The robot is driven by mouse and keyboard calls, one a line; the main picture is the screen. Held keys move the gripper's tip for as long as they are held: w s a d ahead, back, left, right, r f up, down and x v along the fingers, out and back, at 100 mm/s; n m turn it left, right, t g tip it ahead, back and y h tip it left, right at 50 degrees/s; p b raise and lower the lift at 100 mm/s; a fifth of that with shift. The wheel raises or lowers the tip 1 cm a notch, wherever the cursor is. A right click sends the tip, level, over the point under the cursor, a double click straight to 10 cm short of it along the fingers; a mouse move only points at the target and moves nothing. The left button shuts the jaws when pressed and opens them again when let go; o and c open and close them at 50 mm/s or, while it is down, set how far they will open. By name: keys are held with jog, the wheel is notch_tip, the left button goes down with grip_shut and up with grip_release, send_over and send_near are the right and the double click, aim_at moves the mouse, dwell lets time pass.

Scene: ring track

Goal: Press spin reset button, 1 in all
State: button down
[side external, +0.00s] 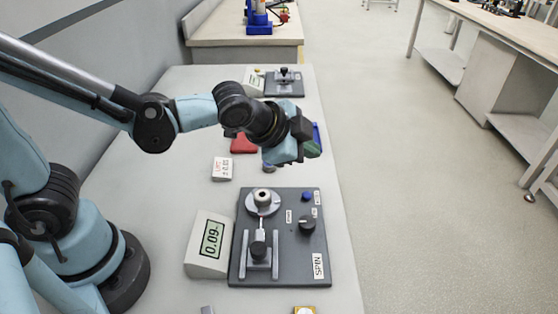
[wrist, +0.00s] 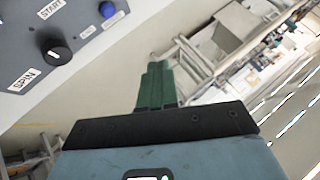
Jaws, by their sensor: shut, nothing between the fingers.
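The spin panel is a dark grey plate (side external: 285,275) on the bench with a SPIN label. A small blue button (side external: 306,196) sits near its far right corner; it also shows at the top left of the wrist view (wrist: 107,9). The small label beside it is too blurred to read. A black knob (side external: 307,222) sits nearer than the button, and a START label (wrist: 51,8) shows in the wrist view. My gripper (side external: 313,149) is shut and empty, its green fingers (wrist: 156,86) together. It is raised above the bench, beyond the panel's far edge, apart from the button.
A display reading 0.09 (side external: 212,239) stands left of the panel. The panel carries a round disc (side external: 262,202) and a slide between rails. A red object (side external: 243,144) and a white card (side external: 223,168) lie farther back. Another device (side external: 284,84) stands at the far end.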

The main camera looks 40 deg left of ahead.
aim_at(304, 196)
jog(key=shift+f, duration=4.25)
jog(key=shift+f, duration=0.2)
jog(key=shift+f, duration=0.25)
jog(key=shift+r, duration=0.15)
jog(key=shift+r, duration=0.3)
jog(key=shift+r, duration=0.1)
jog(key=shift+r, duration=2.4)
